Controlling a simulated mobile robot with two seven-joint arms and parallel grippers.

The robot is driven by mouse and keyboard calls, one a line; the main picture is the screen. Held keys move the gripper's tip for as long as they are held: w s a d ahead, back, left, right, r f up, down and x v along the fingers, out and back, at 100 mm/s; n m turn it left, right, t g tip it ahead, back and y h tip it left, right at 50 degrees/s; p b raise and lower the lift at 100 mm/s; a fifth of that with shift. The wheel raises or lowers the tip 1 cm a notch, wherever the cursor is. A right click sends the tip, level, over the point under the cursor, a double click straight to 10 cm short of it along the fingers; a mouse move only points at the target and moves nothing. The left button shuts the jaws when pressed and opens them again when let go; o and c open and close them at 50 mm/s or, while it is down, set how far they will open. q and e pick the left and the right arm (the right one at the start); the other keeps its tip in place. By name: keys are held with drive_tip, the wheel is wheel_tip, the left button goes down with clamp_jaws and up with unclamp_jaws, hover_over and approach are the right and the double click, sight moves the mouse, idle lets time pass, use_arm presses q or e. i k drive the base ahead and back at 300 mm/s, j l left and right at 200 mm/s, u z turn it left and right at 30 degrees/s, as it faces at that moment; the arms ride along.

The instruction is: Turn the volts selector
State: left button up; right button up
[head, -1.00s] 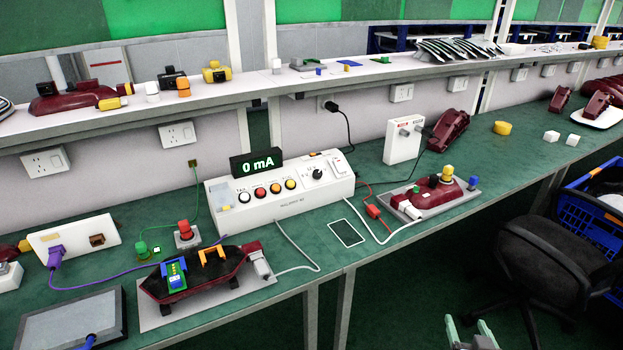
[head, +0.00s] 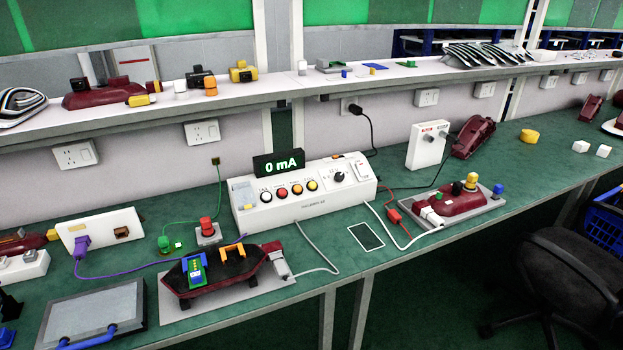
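A white test box (head: 300,198) stands on the green bench with a row of round buttons, red, orange and yellow among them. A black rotary knob (head: 339,177) with small markings sits toward the right of its panel. The markings are too small to read, so I cannot tell which setting it points to. A black display (head: 279,164) on the box reads "0 mA". Neither gripper is in view.
A dark red lamp (head: 219,270) lies on a plate in front, left of a second lamp (head: 461,202). A grey tray (head: 95,318) is at the front left. Cables cross the bench. A black chair (head: 570,275) and blue crate (head: 604,222) are at right.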

sight(340, 177)
drive_tip(key=l+u, duration=0.15)
drive_tip(key=u, duration=0.2)
drive_tip(key=i+l+u, duration=0.1)
drive_tip(key=u, duration=0.3)
drive_tip(key=l+u, duration=0.6)
drive_tip(key=l, duration=0.15)
drive_tip(key=k+l+u, duration=0.1)
drive_tip(key=l+u, duration=0.15)
drive_tip(key=l, duration=0.15)
